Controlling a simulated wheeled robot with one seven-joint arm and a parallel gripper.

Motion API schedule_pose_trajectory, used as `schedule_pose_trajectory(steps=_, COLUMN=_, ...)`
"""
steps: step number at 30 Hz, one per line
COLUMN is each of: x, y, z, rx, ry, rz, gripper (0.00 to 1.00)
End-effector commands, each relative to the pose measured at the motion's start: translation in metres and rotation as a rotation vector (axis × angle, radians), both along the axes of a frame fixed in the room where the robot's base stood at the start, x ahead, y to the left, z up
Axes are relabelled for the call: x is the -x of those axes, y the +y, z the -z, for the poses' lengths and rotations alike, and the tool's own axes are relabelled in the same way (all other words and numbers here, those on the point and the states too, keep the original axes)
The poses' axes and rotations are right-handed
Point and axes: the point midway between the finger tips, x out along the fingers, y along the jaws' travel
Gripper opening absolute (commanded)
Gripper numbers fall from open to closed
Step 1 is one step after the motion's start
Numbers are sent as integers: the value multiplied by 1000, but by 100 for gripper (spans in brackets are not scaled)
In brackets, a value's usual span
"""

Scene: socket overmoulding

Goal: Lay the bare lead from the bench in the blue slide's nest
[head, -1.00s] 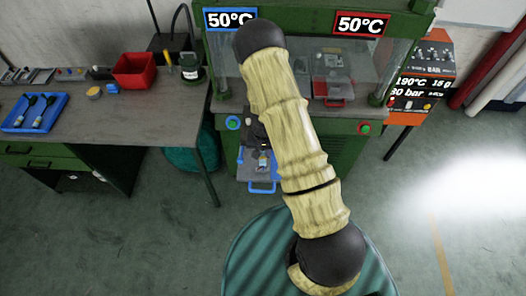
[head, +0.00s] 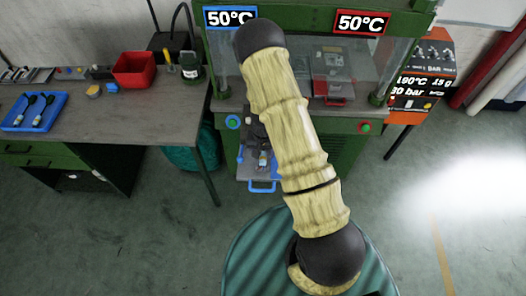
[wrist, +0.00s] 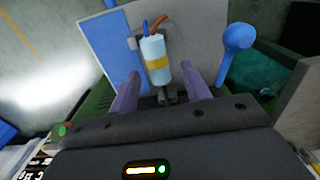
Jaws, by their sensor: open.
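The bare lead (wrist: 155,55), a pale blue cylinder with a yellow band and an orange and a blue wire at one end, lies over the grey plate of the blue slide (wrist: 98,42) in the wrist view. In the head view the blue slide (head: 263,186) sticks out at the press front, with the lead (head: 263,160) small on it. My gripper (wrist: 164,88) is open, its two purple fingers on either side of the lead's lower end with gaps. Dark nest blocks (wrist: 166,97) show below the lead; I cannot tell how fully it is seated.
The green press (head: 222,165) has a red slide (head: 338,101) at its right side. An orange machine (head: 408,116) stands right.

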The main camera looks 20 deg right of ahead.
Motion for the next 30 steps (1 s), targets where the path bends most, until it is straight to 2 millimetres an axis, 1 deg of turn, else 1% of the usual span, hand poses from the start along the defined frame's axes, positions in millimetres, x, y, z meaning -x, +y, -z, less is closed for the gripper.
schedule_pose_trajectory(steps=5, x=-1, y=0, z=-3, rx=0, ry=-1, rz=-1, gripper=48)
schedule_pose_trajectory(steps=8, x=-1, y=1, z=-11, rx=0, ry=-2, rz=-2, gripper=48)
schedule_pose_trajectory(steps=11, x=-1, y=0, z=-22, rx=1, ry=-3, rz=-2, gripper=48)
schedule_pose_trajectory(steps=20, x=-1, y=1, z=-72, rx=0, ry=-4, rz=-2, gripper=48)
schedule_pose_trajectory(steps=30, x=-1, y=1, z=-133, rx=-1, ry=-4, rz=-2, gripper=48)
